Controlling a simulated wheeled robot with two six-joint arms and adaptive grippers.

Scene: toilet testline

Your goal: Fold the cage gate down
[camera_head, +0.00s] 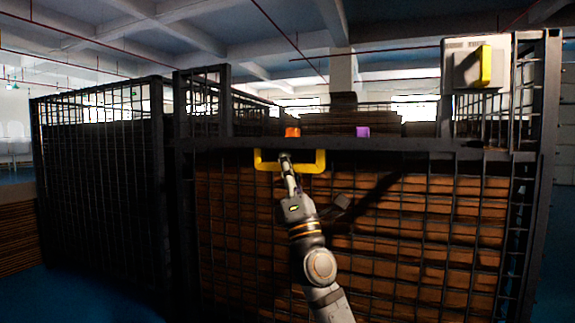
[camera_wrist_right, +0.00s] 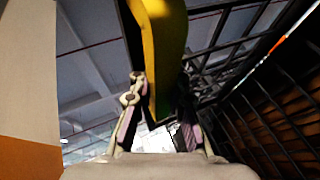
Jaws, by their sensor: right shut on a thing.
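The cage gate (camera_head: 400,220) is a black wire-mesh panel that stands upright across the front of the cage in the head view. A yellow handle (camera_head: 320,162) is fixed just below its dark top bar. My right gripper (camera_head: 286,160) is at the left part of this handle, with the arm reaching up from below. In the right wrist view, the fingers of my right gripper (camera_wrist_right: 158,115) are on both sides of the yellow handle (camera_wrist_right: 162,50) and shut on it. My left gripper is in neither view.
Brown stacked sheets fill the cage behind the mesh. An orange block (camera_head: 292,132) and a purple block (camera_head: 362,131) show just above the top bar. A white box (camera_head: 460,72) with a yellow part is at the upper right. Another mesh cage (camera_head: 100,190) stands to the left.

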